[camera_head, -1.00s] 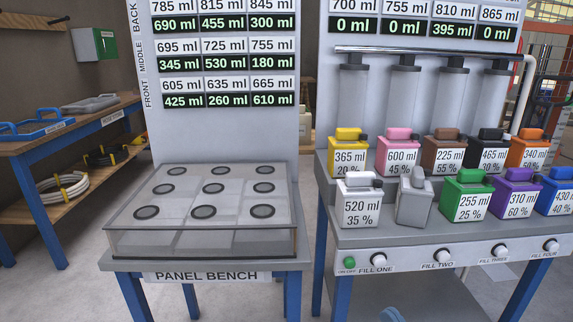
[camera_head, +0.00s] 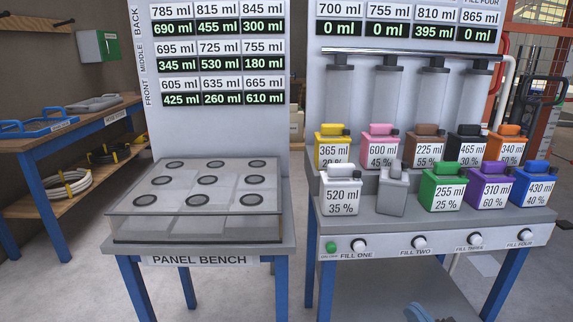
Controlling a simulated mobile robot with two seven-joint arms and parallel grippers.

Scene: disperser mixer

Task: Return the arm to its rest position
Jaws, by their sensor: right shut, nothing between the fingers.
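My right gripper (camera_head: 428,313) shows only as a small blue and grey piece at the bottom edge, in front of the filling bench (camera_head: 370,228). It is shut and empty, low and apart from the containers. My left gripper is out of view. Coloured containers stand on the filling bench in two rows. The front row has a white one (camera_head: 341,190), a plain grey one (camera_head: 392,195), a green one (camera_head: 443,186), a purple one (camera_head: 490,184) and a blue one (camera_head: 534,184).
The panel bench (camera_head: 272,240) stands to the left with a clear-sided box (camera_head: 195,230) with round openings. A blue-legged side table (camera_head: 60,140) is at far left. Grey floor shows between the benches. The filling bench's front has several white knobs (camera_head: 419,242).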

